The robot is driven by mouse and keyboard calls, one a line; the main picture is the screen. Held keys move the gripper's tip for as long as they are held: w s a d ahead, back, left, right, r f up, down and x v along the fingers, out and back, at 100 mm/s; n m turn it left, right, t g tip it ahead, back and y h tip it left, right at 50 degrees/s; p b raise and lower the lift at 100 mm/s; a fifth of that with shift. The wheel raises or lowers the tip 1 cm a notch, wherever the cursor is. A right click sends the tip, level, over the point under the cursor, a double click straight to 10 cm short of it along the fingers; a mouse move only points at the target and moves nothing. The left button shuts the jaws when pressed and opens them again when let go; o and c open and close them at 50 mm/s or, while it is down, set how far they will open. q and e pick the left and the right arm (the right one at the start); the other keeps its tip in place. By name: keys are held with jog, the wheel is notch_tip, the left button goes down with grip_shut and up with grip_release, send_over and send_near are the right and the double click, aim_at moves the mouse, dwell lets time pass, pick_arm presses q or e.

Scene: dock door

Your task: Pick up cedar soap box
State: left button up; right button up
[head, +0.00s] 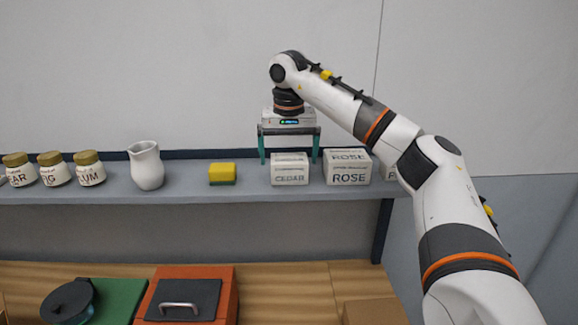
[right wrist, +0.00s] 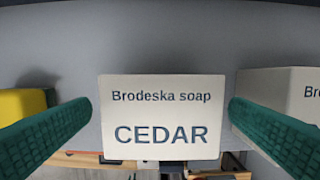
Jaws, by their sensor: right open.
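The cedar soap box (head: 290,169) is a small white box on the grey shelf, left of the rose soap box. In the right wrist view its label (right wrist: 162,117) reads "Brodeska soap CEDAR". My right gripper (head: 289,160) is open above and around the box, its green fingers pointing down. In the right wrist view the fingers (right wrist: 160,118) show on either side of the box with gaps, not touching it. My left gripper is not in view.
The rose soap box (head: 348,167) stands close on the right, and a yellow and green sponge (head: 222,173) on the left. A white pitcher (head: 146,165) and several jars (head: 55,170) stand further left on the shelf (head: 250,191). A wall is behind.

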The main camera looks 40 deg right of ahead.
aim_at(289, 158)
notch_tip(289, 158, down, 3)
jog(key=shift+s+d+p, duration=0.1)
jog(key=shift+p, duration=0.55)
jog(key=shift+f, duration=0.25)
jog(key=c, duration=1.2)
jog(key=shift+r, duration=0.1)
